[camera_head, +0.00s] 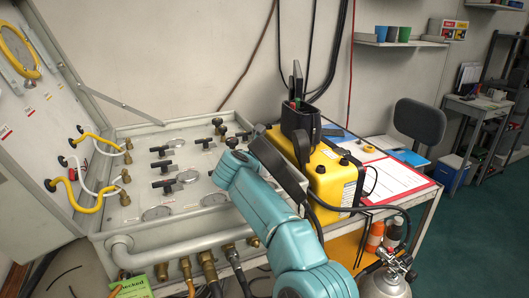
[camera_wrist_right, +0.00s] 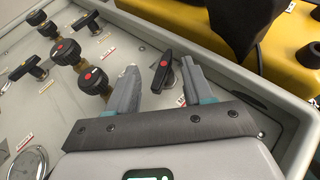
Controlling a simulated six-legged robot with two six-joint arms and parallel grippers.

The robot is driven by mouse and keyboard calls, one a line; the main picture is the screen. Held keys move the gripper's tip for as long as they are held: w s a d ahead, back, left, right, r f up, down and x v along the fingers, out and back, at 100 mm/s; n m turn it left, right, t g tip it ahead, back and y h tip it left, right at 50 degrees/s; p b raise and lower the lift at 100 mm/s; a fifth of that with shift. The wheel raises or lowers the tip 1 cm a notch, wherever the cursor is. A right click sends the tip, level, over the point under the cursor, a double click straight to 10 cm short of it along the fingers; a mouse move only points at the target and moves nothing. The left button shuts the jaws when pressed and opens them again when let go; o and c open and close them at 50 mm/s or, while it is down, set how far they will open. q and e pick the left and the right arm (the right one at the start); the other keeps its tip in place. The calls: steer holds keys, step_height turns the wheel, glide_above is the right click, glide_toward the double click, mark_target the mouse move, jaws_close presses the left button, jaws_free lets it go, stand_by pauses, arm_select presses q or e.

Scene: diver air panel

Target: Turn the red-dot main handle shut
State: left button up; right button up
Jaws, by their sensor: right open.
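The red-dot main handle (camera_wrist_right: 163,70) is a black bar with a red dot near its middle, on the grey panel (camera_wrist_right: 130,45) in the right wrist view. It stands tilted in the picture, its upper end leaning right. My right gripper (camera_wrist_right: 158,72) is open, one grey finger on each side of the handle. Gaps show between the fingers and the bar; I cannot tell how deep the fingers reach. In the head view my teal right arm covers this part of the panel (camera_head: 137,215), and the handle cannot be made out. My left gripper is not in view.
Round black knobs with red dots on brass stems (camera_wrist_right: 93,80) stand left of the gripper. Several black T-handles (camera_head: 163,185) and gauges fill the panel. A yellow case (camera_head: 325,180) stands close at the right. Yellow and white hoses (camera_head: 85,195) loop at the left.

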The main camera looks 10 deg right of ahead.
steer(key=shift+w+d, duration=0.15)
steer(key=shift+w, duration=0.05)
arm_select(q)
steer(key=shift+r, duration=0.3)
arm_select(e)
steer(key=shift+w+f, duration=0.1)
steer(key=shift+f, duration=0.05)
steer(key=c, duration=0.8)
jaws_close()
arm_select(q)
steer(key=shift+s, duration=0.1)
arm_select(e)
steer(key=shift+r, duration=0.25)
